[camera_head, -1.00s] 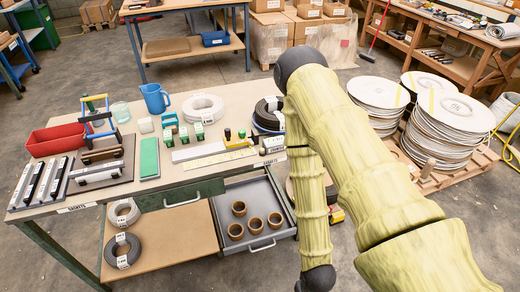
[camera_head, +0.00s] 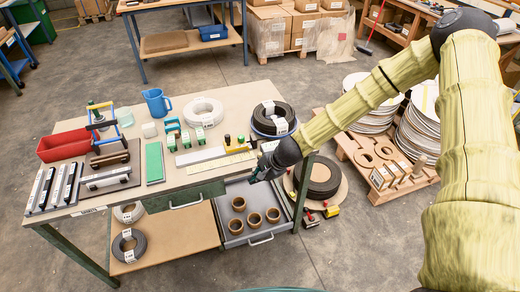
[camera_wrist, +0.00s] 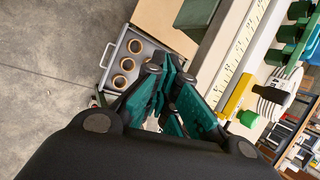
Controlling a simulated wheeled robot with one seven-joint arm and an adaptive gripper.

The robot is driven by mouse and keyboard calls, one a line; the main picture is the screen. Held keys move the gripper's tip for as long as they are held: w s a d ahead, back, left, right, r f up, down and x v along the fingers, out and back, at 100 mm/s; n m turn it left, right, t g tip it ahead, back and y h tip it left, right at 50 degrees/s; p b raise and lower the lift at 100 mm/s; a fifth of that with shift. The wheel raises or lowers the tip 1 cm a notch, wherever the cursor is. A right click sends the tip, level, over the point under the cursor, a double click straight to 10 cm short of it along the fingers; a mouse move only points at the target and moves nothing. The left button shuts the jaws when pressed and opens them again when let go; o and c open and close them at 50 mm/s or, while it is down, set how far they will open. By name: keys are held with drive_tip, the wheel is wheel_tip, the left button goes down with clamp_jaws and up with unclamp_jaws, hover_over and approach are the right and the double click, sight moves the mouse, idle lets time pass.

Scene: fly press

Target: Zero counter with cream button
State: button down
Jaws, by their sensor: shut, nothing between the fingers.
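My gripper (camera_head: 258,176) is in the head view just off the right front corner of the workbench (camera_head: 105,200), beside the drawer. Its teal fingers (camera_wrist: 165,75) fill the middle of the wrist view, shut and empty. No counter with a cream button can be made out in either view. Near the gripper on the bench are a long pale scale strip (camera_head: 213,164), also in the wrist view (camera_wrist: 232,62), and a yellow block (camera_head: 237,149), also in the wrist view (camera_wrist: 236,94). Small green-topped items (camera_head: 186,139) stand behind them. The gripper appears apart from all of these.
The open grey drawer (camera_head: 263,237) holds several brown rings (camera_head: 239,203) below my gripper. Cable coils (camera_head: 270,118) sit on the bench's right end. A blue jug (camera_head: 156,102) and red bin (camera_head: 63,144) stand farther left. A pallet (camera_head: 350,150) with disc stacks is at right.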

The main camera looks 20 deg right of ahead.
sight(260, 155)
drive_tip(key=w+d+r+m+t+y+p, duration=0.1)
drive_tip(key=w+d+r+m+t, duration=0.1)
drive_tip(key=w+r, duration=0.8)
wheel_tip(260, 155, up, 4)
drive_tip(key=shift+w+d+f+m+t+y+p, duration=0.3)
drive_tip(key=shift+d+m+y+p, duration=0.1)
drive_tip(key=shift+d+m, duration=0.55)
drive_tip(key=shift+s+f, duration=0.1)
wheel_tip(260, 155, down, 9)
drive_tip(key=b, duration=0.7)
drive_tip(key=shift+r, duration=0.2)
drive_tip(key=shift+f+b, duration=0.15)
drive_tip(key=shift+b, duration=0.2)
drive_tip(key=shift+f, duration=0.25)
drive_tip(key=shift+f+b, duration=0.6)
drive_tip(key=shift+b, duration=0.15)
idle(0.7)
drive_tip(key=shift+r, duration=0.1)
drive_tip(key=shift+r+p, duration=0.85)
